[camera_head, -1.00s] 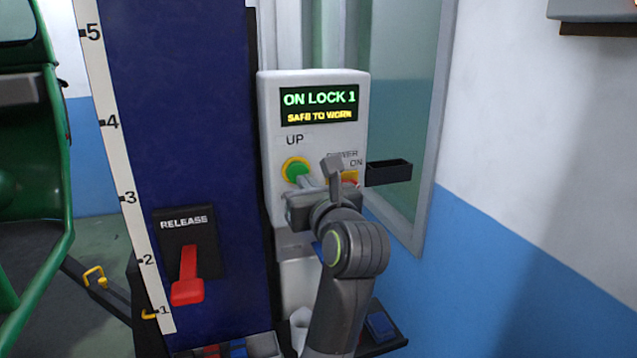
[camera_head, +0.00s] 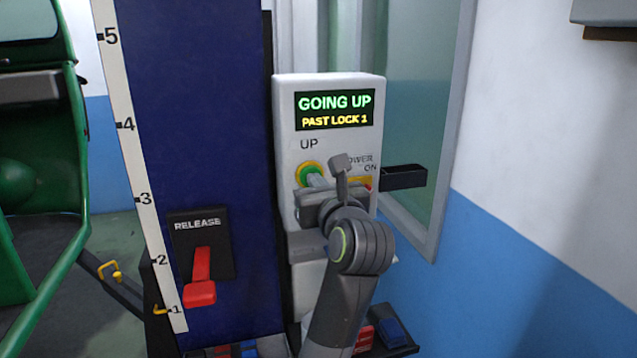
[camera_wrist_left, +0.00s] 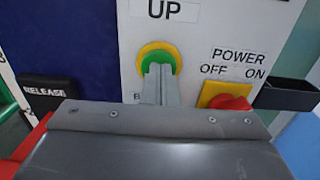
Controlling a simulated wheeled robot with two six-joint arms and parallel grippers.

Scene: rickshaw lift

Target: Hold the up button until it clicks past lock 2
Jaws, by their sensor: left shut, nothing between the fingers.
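The white control box (camera_head: 285,130) stands beside the blue column. Its display (camera_head: 335,109) reads "GOING UP" and "PAST LOCK 1". Below the word UP is the round green up button (camera_head: 305,169) in a yellow ring; it also shows in the left wrist view (camera_wrist_left: 149,57). My left gripper (camera_head: 314,179) is shut and empty, its fingertips (camera_wrist_left: 160,70) against the button's face and covering its lower part. My right gripper is in neither view.
A red power switch (camera_wrist_left: 229,103) on a yellow plate is just right of my gripper. A red release lever (camera_head: 200,285) is on the blue column (camera_head: 195,120), beside a numbered scale (camera_head: 139,180). A black bin (camera_head: 405,177) sticks out at the right. A green vehicle (camera_head: 45,245) is at the left.

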